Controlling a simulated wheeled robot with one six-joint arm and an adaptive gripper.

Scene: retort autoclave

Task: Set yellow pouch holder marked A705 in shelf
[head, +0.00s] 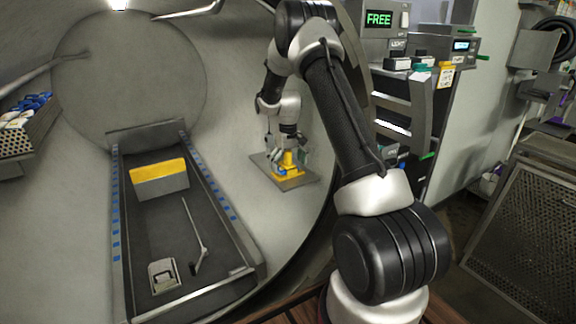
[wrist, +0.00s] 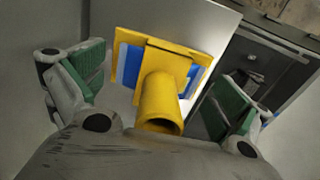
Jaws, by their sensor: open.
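The yellow pouch holder (head: 289,168) stands on the small grey shelf (head: 299,182) on the right inner wall of the round vessel. In the wrist view the holder (wrist: 160,95) shows a yellow plate, a round yellow post pointing toward my wrist, and blue and white pouch edges. No A705 marking can be read. My gripper (head: 288,156) is at the holder from above. In the wrist view its green-padded fingers (wrist: 158,84) are spread on both sides of the post, with gaps showing. The holder's underside contact with the shelf is partly hidden.
A dark track bed (head: 150,220) on the vessel floor carries a yellow-topped grey block (head: 160,178) and a small lever fitting (head: 198,245). A perforated basket (head: 28,130) with blue and white items is at left. A panel (head: 380,19) reads FREE.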

